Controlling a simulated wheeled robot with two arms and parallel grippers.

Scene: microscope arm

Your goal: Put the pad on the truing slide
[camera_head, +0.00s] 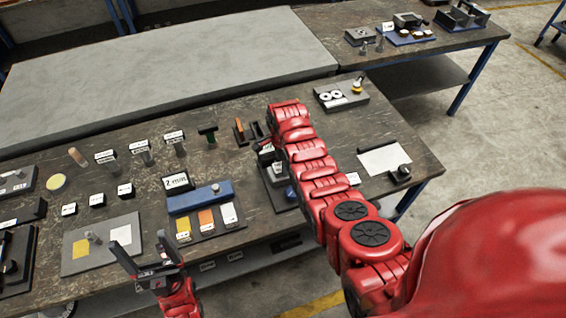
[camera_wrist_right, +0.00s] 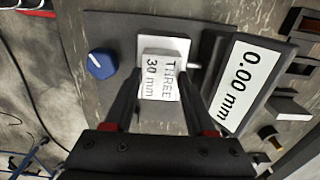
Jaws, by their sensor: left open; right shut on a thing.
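My right gripper (camera_wrist_right: 158,98) is shut on a small white block (camera_wrist_right: 158,78) labelled "THREE 30 mm". In the right wrist view the block is over or on a pale square plate (camera_wrist_right: 182,47) on a dark base; I cannot tell whether they touch. Yellow (camera_head: 183,228), orange (camera_head: 206,220) and white (camera_head: 229,214) flat pads lie in front of a long blue block (camera_head: 200,197) in the head view. I cannot tell which thing is the truing slide. My left gripper (camera_head: 140,243) is open and empty at the table's front edge, left of these pads.
A blue knob (camera_wrist_right: 101,63) and a "0.00 mm" display (camera_wrist_right: 240,83) flank the plate. A grey board (camera_head: 75,262) with yellow and white patches lies left. Several labelled blocks stand behind it. A white sheet (camera_head: 384,159) lies at the right.

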